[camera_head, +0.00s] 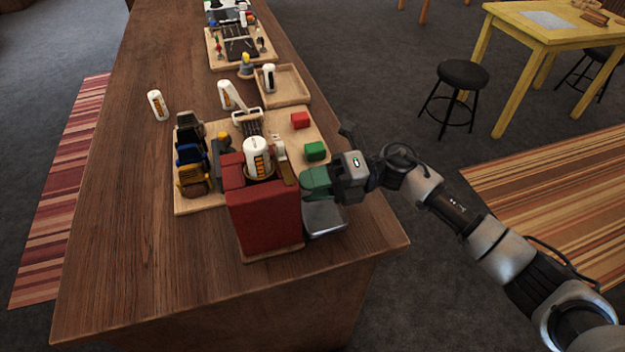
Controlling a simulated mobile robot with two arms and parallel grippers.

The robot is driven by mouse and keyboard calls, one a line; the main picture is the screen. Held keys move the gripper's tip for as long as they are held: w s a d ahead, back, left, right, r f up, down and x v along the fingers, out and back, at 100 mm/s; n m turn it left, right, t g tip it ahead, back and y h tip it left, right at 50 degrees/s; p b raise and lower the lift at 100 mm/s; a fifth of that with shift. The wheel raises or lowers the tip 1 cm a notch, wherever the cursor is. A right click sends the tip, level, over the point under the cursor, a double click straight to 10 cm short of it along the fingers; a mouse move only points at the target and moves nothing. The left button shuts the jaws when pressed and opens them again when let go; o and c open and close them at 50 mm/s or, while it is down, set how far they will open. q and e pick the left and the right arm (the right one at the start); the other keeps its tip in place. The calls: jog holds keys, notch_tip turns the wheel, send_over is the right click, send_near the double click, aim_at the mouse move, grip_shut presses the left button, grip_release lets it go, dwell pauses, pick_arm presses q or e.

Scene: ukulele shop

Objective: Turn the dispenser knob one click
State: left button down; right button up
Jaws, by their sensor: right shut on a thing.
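The dispenser is a red, box-shaped body (263,215) near the front end of the wooden counter. A white bottle-like container with orange marks (257,155) sits in the round opening on its top. A dark green part (315,182), apparently the knob, is at the dispenser's right side. My right gripper (325,182) reaches in from the right and is shut on this green part; its fingertips are hard to make out. My left gripper is not in view.
A grey metal tray (323,219) lies below my right gripper. Green (316,151) and red (300,120) blocks sit on the wooden board behind it. Several coloured holders (192,165) stand left of the dispenser. The counter's left side is mostly clear.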

jog(key=m+p, duration=0.2)
jog(key=m, duration=0.2)
jog(key=shift+m, duration=0.4)
jog(key=shift+f, duration=0.1)
dwell(0.3)
jog(key=o, duration=0.8)
jog(key=shift+o, duration=0.6)
jog(key=shift+a, duration=0.15)
jog(key=b+v, duration=0.4)
jog(key=v, duration=0.6)
jog(key=shift+w+d, duration=0.25)
jog(key=shift+d, duration=0.15)
